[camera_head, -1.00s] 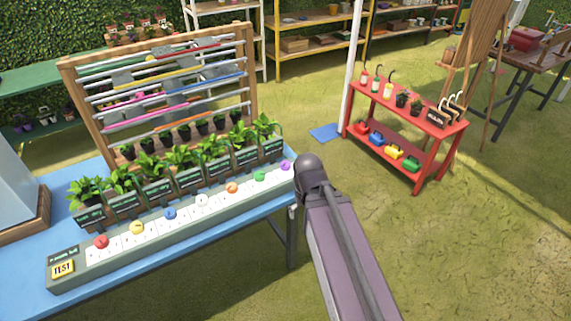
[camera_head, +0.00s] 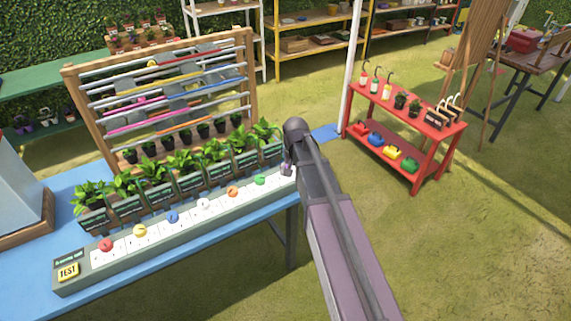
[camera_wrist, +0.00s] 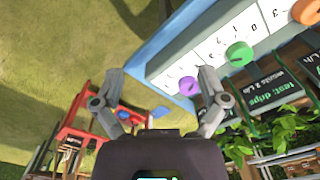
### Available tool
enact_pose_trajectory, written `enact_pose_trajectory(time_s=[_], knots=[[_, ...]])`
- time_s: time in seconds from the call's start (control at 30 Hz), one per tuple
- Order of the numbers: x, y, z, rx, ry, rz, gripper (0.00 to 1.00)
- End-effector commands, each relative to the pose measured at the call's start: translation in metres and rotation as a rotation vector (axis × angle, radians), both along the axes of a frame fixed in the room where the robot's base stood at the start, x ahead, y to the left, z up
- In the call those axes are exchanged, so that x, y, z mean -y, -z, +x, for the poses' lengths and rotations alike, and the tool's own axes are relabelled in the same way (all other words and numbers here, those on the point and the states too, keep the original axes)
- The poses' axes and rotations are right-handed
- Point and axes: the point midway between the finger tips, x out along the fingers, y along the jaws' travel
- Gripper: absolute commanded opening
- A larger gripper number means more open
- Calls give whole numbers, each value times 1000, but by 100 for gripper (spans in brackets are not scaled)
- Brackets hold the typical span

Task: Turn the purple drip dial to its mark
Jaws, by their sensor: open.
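The purple drip dial (camera_wrist: 188,86) sits on the end of a white-faced strip (camera_wrist: 207,48). In the wrist view it shows ahead of my open gripper (camera_wrist: 160,72), between the fingers' lines and close to the right finger. I cannot tell if they touch. The purple dial's mark is too small to read.
More dials, including orange (camera_head: 232,191) and red (camera_head: 106,245), run left along the strip. A yellow TEST button (camera_head: 68,271) is at its left end. Potted plants (camera_head: 187,167) stand close behind.

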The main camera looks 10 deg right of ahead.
Motion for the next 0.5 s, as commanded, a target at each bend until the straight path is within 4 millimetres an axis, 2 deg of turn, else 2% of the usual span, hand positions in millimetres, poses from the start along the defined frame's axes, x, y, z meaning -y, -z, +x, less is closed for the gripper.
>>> enact_pose_trajectory(time_s=[0.03,0.2,0.33,0.5], knots=[[0,-8,28,0,40,1,93],[1,-20,86,2,181,7,93],[2,-26,121,3,270,10,93],[2,-30,145,3,340,12,93]])
